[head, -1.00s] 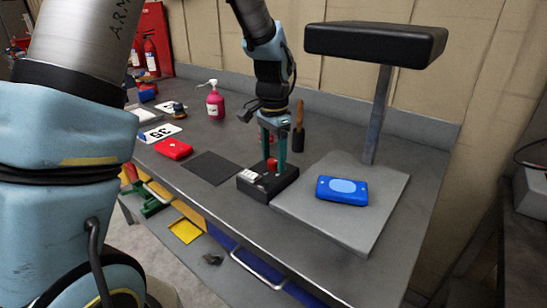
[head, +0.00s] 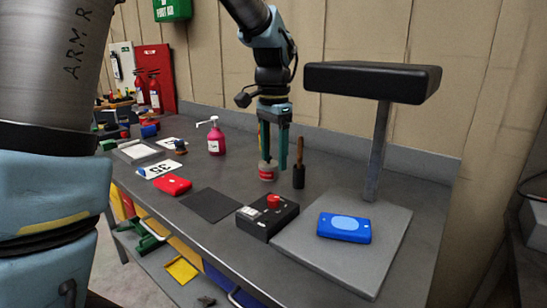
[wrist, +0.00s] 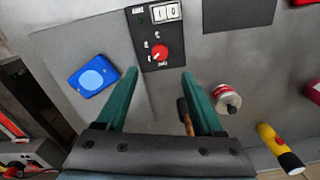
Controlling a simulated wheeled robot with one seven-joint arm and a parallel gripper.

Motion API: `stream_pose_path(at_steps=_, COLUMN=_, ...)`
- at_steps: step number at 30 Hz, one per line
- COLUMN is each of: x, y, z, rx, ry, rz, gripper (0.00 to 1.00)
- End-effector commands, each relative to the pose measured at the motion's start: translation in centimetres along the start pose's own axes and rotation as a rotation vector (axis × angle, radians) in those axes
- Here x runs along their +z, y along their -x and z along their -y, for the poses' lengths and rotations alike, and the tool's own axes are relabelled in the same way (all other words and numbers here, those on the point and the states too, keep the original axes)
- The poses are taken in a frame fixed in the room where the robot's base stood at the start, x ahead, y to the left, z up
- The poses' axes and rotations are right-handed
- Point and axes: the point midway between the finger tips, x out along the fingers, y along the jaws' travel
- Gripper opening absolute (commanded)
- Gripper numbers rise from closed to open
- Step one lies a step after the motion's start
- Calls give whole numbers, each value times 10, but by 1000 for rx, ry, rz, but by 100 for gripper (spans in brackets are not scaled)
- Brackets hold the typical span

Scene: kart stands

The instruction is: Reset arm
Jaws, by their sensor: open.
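My gripper (head: 274,163) is open and empty, its two teal fingers pointing down above the bench. It hangs clear of the black control box (head: 266,218), a little behind it in the head view. The box has a red knob (head: 273,201) and a white switch panel. In the wrist view, the box (wrist: 147,18) and its red knob (wrist: 160,53) lie beyond the gap between the parted fingertips (wrist: 159,74). Nothing is between the fingers.
A blue case (head: 344,227) lies on a grey plate (head: 375,260) under a post with a black padded top (head: 375,80). A wooden-handled tool (head: 299,165) and a red-and-white can (head: 267,171) stand near the gripper. A pink bottle (head: 215,138) stands further left.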

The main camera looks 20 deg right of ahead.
Motion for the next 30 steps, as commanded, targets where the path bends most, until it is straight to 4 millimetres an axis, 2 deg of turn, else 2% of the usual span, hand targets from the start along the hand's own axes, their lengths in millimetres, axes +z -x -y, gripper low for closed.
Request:
stream_pose_path(at_steps=7, x=3, y=-1, z=2, rx=-1, ry=12, rz=-1, gripper=69)
stream_pose_path(at_steps=10, x=24, y=-8, z=15, rx=-4, ry=93, rz=-5, gripper=69)
stream_pose_path(at_steps=11, x=36, y=-12, z=22, rx=-7, ry=135, rz=-10, gripper=69)
stream_pose_path(at_steps=14, x=88, y=-28, z=44, rx=-19, ry=335, rz=-27, gripper=69)
stream_pose_path(at_steps=16, x=134, y=-42, z=55, rx=-28, ry=506, rz=-42, gripper=69)
stream_pose_path(at_steps=18, x=178, y=-56, z=60, rx=-40, ry=678, rz=-60, gripper=69)
stream_pose_path(at_steps=21, x=234, y=-72, z=56, rx=-56, ry=901, rz=-85, gripper=69)
stream_pose_path(at_steps=25, x=283, y=-88, z=44, rx=-73, ry=1111, rz=-108, gripper=69)
stream_pose_path(at_steps=27, x=297, y=-92, z=39, rx=-78, ry=1178, rz=-116, gripper=69)
stream_pose_path(at_steps=30, x=307, y=-96, z=34, rx=-83, ry=1223, rz=-122, gripper=69)
